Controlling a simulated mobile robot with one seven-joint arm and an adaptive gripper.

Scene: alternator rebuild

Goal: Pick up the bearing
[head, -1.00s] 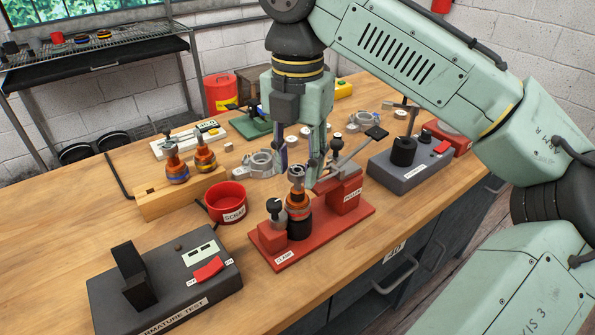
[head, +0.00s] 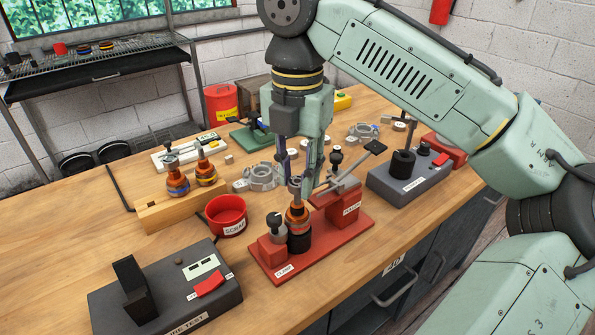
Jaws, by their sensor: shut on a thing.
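The rotor (head: 297,215), with orange windings, stands upright in the red clamp and puller fixture (head: 345,243). The bearing (head: 295,184) is a small silvery ring at the top of the rotor's shaft. My gripper (head: 297,184) points straight down over the rotor, with one finger on each side of the shaft top. It is shut on the bearing. The fingers partly cover the bearing, and I cannot tell whether it is clear of the shaft.
A red scrap bin (head: 226,222) stands left of the fixture. The puller's lever (head: 352,166) rises close to my gripper's right. A wooden stand (head: 180,203) holds other rotors. The grey armature tester (head: 205,290) is front left, the grey press (head: 405,178) right.

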